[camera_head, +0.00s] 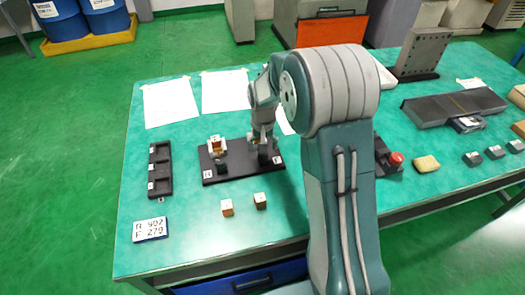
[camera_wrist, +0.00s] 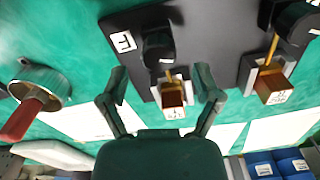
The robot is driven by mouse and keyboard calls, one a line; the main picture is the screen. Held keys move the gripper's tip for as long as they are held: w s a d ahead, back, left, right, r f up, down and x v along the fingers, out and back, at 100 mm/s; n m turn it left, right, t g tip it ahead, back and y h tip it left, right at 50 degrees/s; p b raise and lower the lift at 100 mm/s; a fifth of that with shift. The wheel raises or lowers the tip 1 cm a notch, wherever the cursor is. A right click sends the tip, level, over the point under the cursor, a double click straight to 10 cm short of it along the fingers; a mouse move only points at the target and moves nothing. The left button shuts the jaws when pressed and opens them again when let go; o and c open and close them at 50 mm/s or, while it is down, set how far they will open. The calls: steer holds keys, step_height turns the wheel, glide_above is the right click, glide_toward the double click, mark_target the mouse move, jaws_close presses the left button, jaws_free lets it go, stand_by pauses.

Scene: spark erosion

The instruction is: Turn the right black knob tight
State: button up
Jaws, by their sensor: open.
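A black board (camera_head: 236,177) on the green table carries two stations, each with a black knob and a copper-coloured block in a pale holder. In the wrist view the board (camera_wrist: 203,40) appears turned round. The right black knob (camera_wrist: 158,45) stands just beyond the right block (camera_wrist: 173,92), with a white label beside it. My gripper (camera_wrist: 161,72) is open, its fingers apart on either side of that station, not visibly touching the knob. In the head view my gripper (camera_head: 263,138) is over the board's right end and hides much of this station. The left black knob (camera_head: 222,168) is clear of me.
A black tray (camera_head: 160,170) and a number plate (camera_head: 150,229) lie left of the board. Two small blocks (camera_head: 227,207) (camera_head: 260,200) sit in front. White sheets (camera_head: 170,103) lie behind. A red button (camera_head: 396,158) is to the right; a red-handled metal part (camera_wrist: 38,95) shows in the wrist view.

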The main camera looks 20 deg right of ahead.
step_height(320, 180, up, 9)
stand_by(0.6)
steer(key=s+r+n+t, duration=0.1)
steer(key=s+r+t, duration=0.2)
steer(key=s+r, duration=0.85)
steer(key=s+n+t, duration=0.1)
steer(key=s+t, duration=0.1)
steer(key=s, duration=1.4)
steer(key=shift+r+t, duration=0.2)
steer(key=shift+t, duration=0.1)
steer(key=shift+s, duration=0.1)
